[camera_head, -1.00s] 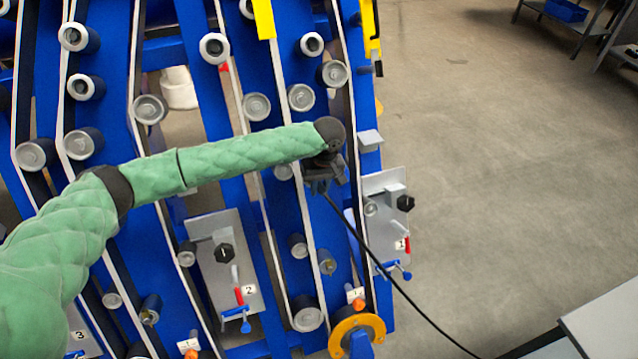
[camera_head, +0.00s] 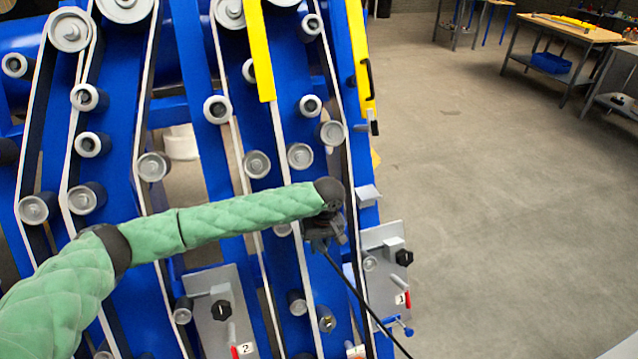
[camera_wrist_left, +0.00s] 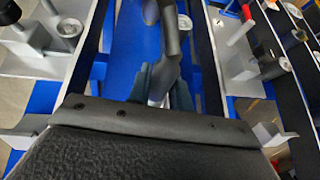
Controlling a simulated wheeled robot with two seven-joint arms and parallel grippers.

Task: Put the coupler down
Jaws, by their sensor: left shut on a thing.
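My left gripper (camera_head: 323,236) hangs over the blue chassis, left of the grey plate marked 1 (camera_head: 378,285). In the left wrist view my left gripper (camera_wrist_left: 160,88) is shut on a dark grey piece, which I take as the coupler (camera_wrist_left: 170,45). A light bit shows low between the fingers. In the head view the coupler itself is too small and dark to tell from the gripper. A black hose (camera_head: 362,302) runs from the gripper down to the right. My right gripper is not in view.
The blue chassis (camera_head: 205,150) carries several rollers, belts and yellow bars (camera_head: 260,55). A grey plate marked 2 (camera_head: 215,335) has a black knob and a red handle. Open floor (camera_head: 480,200) lies to the right, with a workbench (camera_head: 575,30) at the back.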

